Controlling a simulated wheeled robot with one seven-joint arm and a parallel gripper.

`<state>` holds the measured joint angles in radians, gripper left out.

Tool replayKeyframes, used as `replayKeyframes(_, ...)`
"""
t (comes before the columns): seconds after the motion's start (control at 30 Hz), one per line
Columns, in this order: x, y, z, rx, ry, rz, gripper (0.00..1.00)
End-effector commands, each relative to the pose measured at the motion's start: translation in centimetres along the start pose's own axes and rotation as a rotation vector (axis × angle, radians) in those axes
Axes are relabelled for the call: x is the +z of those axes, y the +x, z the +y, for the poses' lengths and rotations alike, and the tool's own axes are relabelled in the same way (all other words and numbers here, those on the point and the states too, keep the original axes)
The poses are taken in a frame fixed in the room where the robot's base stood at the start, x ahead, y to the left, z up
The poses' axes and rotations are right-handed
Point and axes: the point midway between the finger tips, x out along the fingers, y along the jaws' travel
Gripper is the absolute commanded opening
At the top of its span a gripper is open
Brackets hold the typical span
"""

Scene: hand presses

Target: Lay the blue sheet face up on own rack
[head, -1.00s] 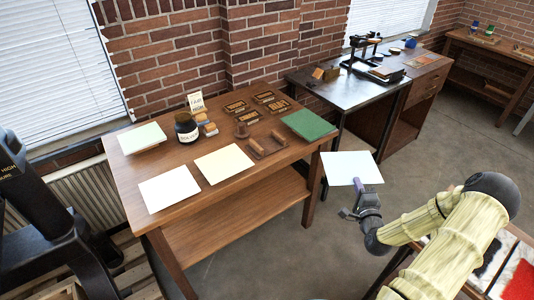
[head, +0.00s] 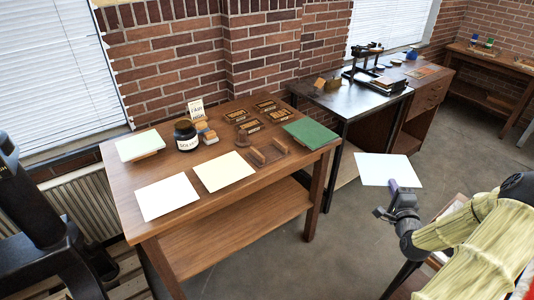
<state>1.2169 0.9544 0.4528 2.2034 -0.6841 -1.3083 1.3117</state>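A pale bluish-white sheet (head: 388,169) is held out flat, clear of the floor, to the right of the wooden table. My gripper (head: 394,187) is at its near edge and looks shut on it. The sheet's upper face is blank at this size. Another whitish sheet (head: 168,196) and a cream sheet (head: 223,171) lie flat on the table, and a pale green-tinged one (head: 140,145) lies on a low block at its back left. No rack can be made out for certain; my arm hides much of the lower right.
The wooden table (head: 175,243) also bears a dark ink jar (head: 186,136), several stamp blocks, a small sign card (head: 196,107) and a green pad (head: 309,131). A dark bench (head: 345,101) with a small press stands behind. The floor (head: 345,245) between table and arm is open.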

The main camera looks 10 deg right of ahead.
Motion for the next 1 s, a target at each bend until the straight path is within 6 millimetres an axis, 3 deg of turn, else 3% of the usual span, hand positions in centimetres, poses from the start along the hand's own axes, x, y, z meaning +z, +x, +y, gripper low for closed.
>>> replayKeyframes(0.37, 0.1, 0.0, 0.1, 0.000, 0.000, -0.001, 0.00)
replayKeyframes(0.53, 1.6, 0.3, 1.1, -0.002, 0.004, -0.022, 0.00)
replayKeyframes(0.67, 4.8, 0.8, 3.1, -0.006, 0.008, -0.060, 0.00)
replayKeyframes(1.0, 16.3, 0.7, 9.1, -0.025, 0.013, -0.163, 0.00)
